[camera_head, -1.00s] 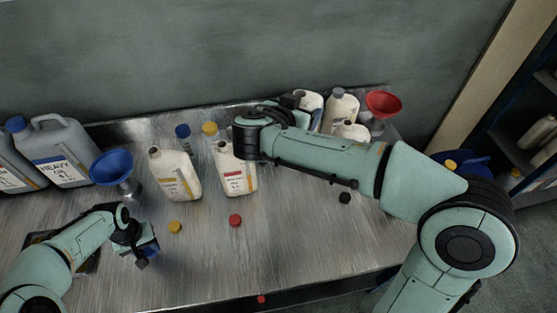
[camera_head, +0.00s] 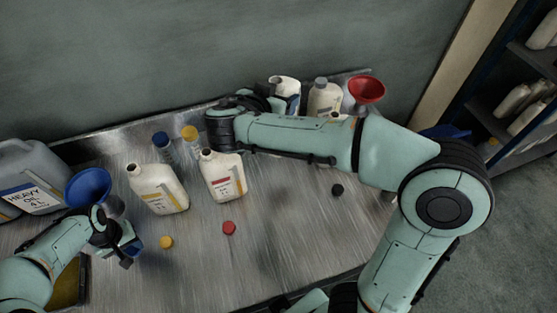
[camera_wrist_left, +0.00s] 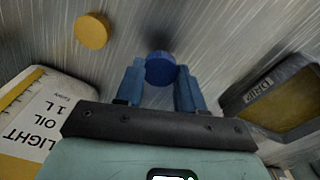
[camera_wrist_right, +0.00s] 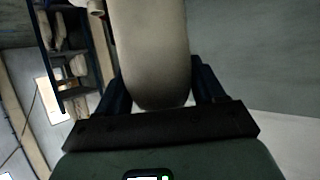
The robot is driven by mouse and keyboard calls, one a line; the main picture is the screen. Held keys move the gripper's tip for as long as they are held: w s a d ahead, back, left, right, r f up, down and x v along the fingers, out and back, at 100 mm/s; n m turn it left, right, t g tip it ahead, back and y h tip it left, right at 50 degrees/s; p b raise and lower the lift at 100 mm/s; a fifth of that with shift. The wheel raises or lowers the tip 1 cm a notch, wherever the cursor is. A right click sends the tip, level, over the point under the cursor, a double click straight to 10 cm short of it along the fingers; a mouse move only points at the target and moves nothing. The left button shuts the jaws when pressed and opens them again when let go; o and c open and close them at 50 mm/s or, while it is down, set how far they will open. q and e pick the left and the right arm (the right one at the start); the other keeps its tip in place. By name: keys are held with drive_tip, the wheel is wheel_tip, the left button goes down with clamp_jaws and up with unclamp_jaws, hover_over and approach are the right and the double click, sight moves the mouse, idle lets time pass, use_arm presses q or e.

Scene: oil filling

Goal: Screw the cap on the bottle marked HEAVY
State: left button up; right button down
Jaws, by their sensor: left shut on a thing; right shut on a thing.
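The large grey jug marked HEAVY (camera_head: 32,195) stands at the left of the table, partly cut off by the picture edge. I cannot tell whether its mouth is covered. My left gripper (camera_head: 132,252) is in front of the blue funnel, low over the table. It is shut on a blue cap (camera_wrist_left: 160,68), held between the fingertips in the left wrist view. My right gripper (camera_head: 268,102) is at the back of the table, partly hidden by its arm. It is shut on a cream bottle (camera_wrist_right: 150,50), which fills the right wrist view's middle.
A blue funnel (camera_head: 88,187) stands beside the jug. A LIGHT oil bottle (camera_head: 158,188) and a red-labelled bottle (camera_head: 222,176) stand mid-table. Yellow (camera_head: 166,241), red (camera_head: 229,227) and black (camera_head: 337,190) caps lie loose. A drip tray (camera_wrist_left: 280,97) and a red funnel (camera_head: 367,89) flank the area.

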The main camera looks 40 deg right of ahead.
use_arm(q)
drive_tip(key=shift+f, duration=0.15)
use_arm(e)
wheel_tip(320, 180, down, 14)
drive_tip(key=shift+r, duration=0.2)
drive_tip(key=shift+f, duration=2.15)
use_arm(q)
drive_tip(key=shift+s+f+b, duration=0.2)
drive_tip(key=shift+f+b, duration=0.15)
drive_tip(key=shift+f, duration=0.1)
use_arm(e)
drive_tip(key=shift+f, duration=0.2)
use_arm(q)
drive_tip(key=shift+r, duration=0.1)
use_arm(e)
drive_tip(key=shift+c, duration=0.6)
unclamp_jaws()
